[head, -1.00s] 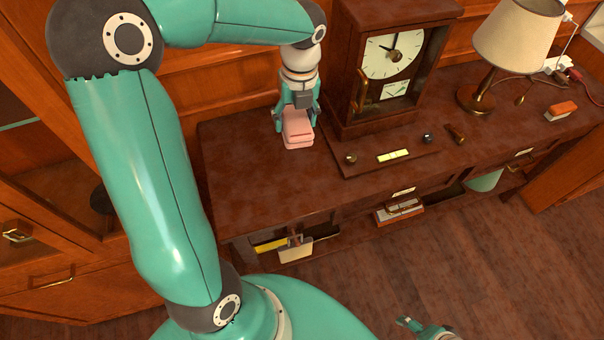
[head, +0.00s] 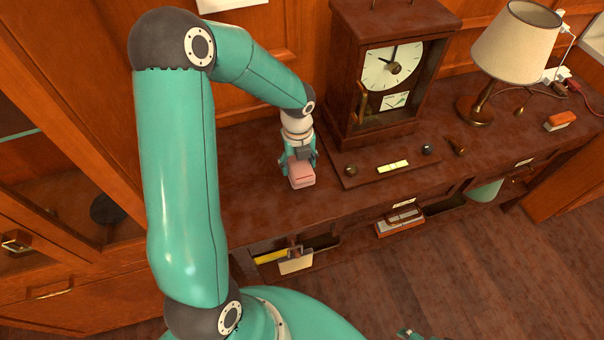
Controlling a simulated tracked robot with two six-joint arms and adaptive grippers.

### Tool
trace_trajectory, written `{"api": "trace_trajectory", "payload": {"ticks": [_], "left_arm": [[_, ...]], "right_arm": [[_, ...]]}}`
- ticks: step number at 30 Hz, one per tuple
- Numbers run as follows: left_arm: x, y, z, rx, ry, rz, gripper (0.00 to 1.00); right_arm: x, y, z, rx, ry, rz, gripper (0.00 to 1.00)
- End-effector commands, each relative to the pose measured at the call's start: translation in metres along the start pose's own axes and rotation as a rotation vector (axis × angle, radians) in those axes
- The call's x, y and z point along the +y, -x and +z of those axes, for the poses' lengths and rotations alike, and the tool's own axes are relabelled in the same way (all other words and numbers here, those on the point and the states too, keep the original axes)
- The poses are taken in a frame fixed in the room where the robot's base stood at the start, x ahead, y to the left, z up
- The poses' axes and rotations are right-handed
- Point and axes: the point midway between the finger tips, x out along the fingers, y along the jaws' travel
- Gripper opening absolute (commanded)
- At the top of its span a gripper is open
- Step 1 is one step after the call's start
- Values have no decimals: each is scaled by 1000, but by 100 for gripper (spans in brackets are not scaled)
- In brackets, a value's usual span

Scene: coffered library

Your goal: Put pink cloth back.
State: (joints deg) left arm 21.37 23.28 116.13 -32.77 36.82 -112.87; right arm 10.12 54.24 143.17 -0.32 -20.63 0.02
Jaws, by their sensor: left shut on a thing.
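The pink cloth (head: 302,174) is a small folded block in the head view, left of the clock. My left gripper (head: 299,167) points down and is shut on it. The cloth is over the dark wooden desk top (head: 245,190); I cannot tell whether it touches the surface. My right gripper (head: 405,333) barely shows at the bottom edge, and its jaws cannot be made out.
A wooden clock (head: 385,75) stands on a board right of the cloth, with a yellow level (head: 393,167) and small knobs in front. A lamp (head: 515,45) and an orange-white block (head: 560,121) stand further right. Open drawers (head: 290,257) lie below the desk's front edge.

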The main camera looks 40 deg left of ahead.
Motion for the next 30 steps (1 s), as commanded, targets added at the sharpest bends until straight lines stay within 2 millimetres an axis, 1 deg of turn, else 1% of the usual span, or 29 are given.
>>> {"api": "trace_trajectory", "payload": {"ticks": [6,8,11,16,17,18,20,21,30], "left_arm": [[1,-31,-1,4,-2,4,36],[0,-37,-2,3,-1,2,36],[0,-41,-1,2,-2,1,36],[0,-41,-2,2,-2,1,36],[0,-41,-2,2,-2,1,69],[0,-41,-2,2,-3,1,75],[0,-41,-2,2,-3,1,85],[0,-41,-2,2,-3,1,89],[0,-40,-1,1,-3,0,89]], "right_arm": [[0,-2,0,0,0,0,70],[1,-2,0,0,0,0,70],[1,-2,0,0,0,0,70],[1,-2,0,0,0,0,70],[1,-2,0,0,0,0,70],[1,-2,0,0,0,0,70],[1,-2,0,0,0,0,70],[1,-2,0,0,0,0,70],[1,-2,0,0,0,0,70]]}}
